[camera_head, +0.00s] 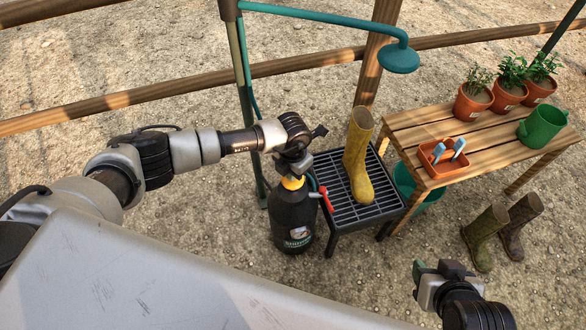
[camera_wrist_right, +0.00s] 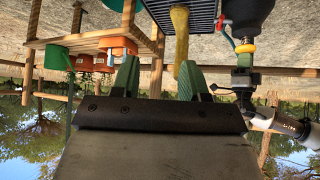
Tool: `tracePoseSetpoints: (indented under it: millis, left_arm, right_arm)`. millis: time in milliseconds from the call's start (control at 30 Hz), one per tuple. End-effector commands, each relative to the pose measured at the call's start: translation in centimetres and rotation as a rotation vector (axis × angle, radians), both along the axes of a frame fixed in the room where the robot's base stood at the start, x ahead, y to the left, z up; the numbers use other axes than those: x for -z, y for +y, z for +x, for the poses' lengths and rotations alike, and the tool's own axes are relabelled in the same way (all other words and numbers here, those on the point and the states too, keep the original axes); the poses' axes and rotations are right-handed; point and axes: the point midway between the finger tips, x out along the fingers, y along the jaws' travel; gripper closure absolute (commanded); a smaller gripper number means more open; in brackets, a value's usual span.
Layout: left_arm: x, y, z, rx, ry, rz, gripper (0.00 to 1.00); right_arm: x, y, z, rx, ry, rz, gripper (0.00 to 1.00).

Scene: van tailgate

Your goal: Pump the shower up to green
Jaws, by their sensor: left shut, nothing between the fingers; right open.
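The shower's black pump bottle (camera_head: 293,218) stands upright on the ground, with a yellow collar (camera_head: 292,182) on top. A green pipe with a shower head (camera_head: 398,60) rises behind it. My left gripper (camera_head: 293,168) is shut and empty, pointing down directly above the collar; it hides the top of the pump, and I cannot tell whether it touches. A red lever (camera_head: 325,198) sticks out beside the bottle. No gauge can be read. In the right wrist view, upside down, the bottle (camera_wrist_right: 247,10) is at the upper right. My right gripper (camera_wrist_right: 158,75) is open and empty, away from the bottle.
A yellow boot (camera_head: 358,160) stands on a black grate (camera_head: 345,208) right of the bottle. A wooden bench (camera_head: 410,125) holds potted plants, a green watering can (camera_head: 542,127) and an orange tray (camera_head: 440,168). Dark boots (camera_head: 485,235) stand on the gravel at right.

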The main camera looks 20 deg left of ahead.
Motion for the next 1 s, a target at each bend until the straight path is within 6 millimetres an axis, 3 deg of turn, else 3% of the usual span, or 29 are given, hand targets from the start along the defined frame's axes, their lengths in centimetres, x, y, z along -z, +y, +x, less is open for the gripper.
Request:
tracePoseSetpoints:
  millis: [233, 800, 1000]
  left_arm:
    - [-0.3, -0.1, -0.2, 0.002, 0.005, 0.0, 1.0]
    - [-3.0, 0.0, -0.2, 0.001, 0.005, 0.0, 1.0]
    - [-5.0, 0.0, -0.2, 0.0, 0.005, 0.001, 1.0]
  right_arm:
    - [0.0, -0.3, -0.7, 0.005, 0.051, -0.011, 0.56]
    - [0.5, -2.1, -6.2, 0.032, 0.394, -0.081, 0.56]
    - [2.3, -1.9, -5.1, 0.029, 0.401, -0.081, 0.56]
